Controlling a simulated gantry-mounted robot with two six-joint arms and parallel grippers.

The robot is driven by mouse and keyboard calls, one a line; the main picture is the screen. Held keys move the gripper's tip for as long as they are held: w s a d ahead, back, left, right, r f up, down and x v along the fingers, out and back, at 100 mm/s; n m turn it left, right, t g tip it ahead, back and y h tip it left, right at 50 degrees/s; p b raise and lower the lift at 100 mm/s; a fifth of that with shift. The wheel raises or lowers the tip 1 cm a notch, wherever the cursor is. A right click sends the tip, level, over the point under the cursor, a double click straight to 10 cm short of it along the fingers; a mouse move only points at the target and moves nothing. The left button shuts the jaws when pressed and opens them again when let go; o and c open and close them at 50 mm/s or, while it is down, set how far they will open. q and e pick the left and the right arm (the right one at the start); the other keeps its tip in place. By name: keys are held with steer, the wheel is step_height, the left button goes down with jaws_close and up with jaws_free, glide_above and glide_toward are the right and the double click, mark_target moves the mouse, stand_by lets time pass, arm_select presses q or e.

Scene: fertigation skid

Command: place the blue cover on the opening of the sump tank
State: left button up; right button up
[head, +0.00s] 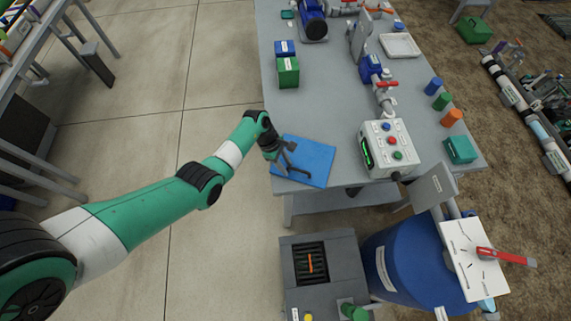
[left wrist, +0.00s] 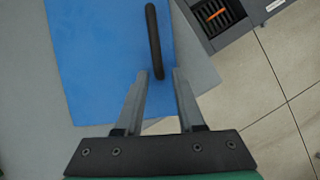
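The blue cover (head: 312,153) is a flat square plate lying on the near left corner of the grey table, with a dark bar handle (left wrist: 154,40) on top. My left gripper (head: 284,164) is over the cover. In the left wrist view its two fingers (left wrist: 161,73) are apart, with the near end of the handle between their tips and a gap visible; I cannot tell whether they touch it. A grey box (head: 345,262), apparently the sump tank, stands on the floor in front of the table. Its top has a dark slotted opening (head: 310,264) with an orange strip inside. My right gripper is not in view.
A blue barrel (head: 405,262) stands right of the grey box, with a white board (head: 470,262) bearing a red-handled tool. A control box with buttons (head: 388,148), green and blue blocks (head: 288,72) and valves stand on the table (head: 330,100). The tiled floor left of the table is clear.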

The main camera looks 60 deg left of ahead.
arm_select(q)
steer(key=shift+o, duration=0.2)
steer(key=shift+r, duration=0.15)
steer(key=p+v, duration=0.5)
steer(key=v, duration=0.7)
